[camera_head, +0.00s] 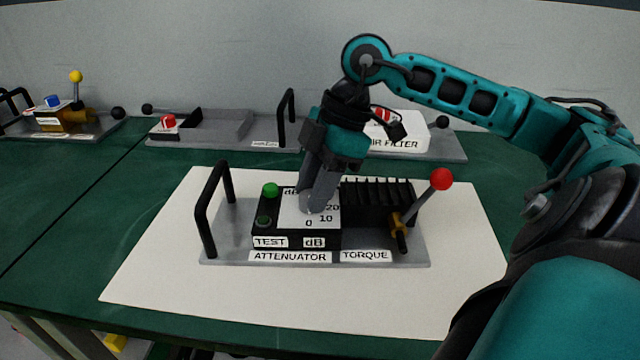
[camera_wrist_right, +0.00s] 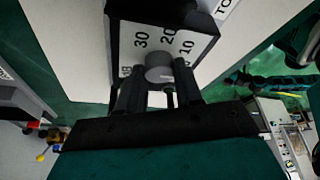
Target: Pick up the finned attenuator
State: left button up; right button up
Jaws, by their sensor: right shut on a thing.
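The finned attenuator (camera_head: 375,206) is a black box with a row of fins on its right and a white dial face marked in dB. It sits on a grey plate (camera_head: 230,243) labelled ATTENUATOR and TORQUE. My right gripper (camera_head: 315,205) points down onto the dial face and hides its middle in the head view. In the right wrist view, the two fingers stand either side of a grey round knob (camera_wrist_right: 158,68) on the attenuator's dial (camera_wrist_right: 192,48), and the gripper is shut on it. My left gripper is not in view.
The plate has a black handle (camera_head: 208,215) at left and a red-ball lever (camera_head: 441,180) on a brass fitting at right. White paper (camera_head: 160,270) around it is clear. Behind stand an empty-looking grey tray (camera_head: 225,125) and a white filter box (camera_head: 412,130).

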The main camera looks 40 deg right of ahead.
grip_shut()
jog(key=shift+r, duration=0.1)
dwell(0.8)
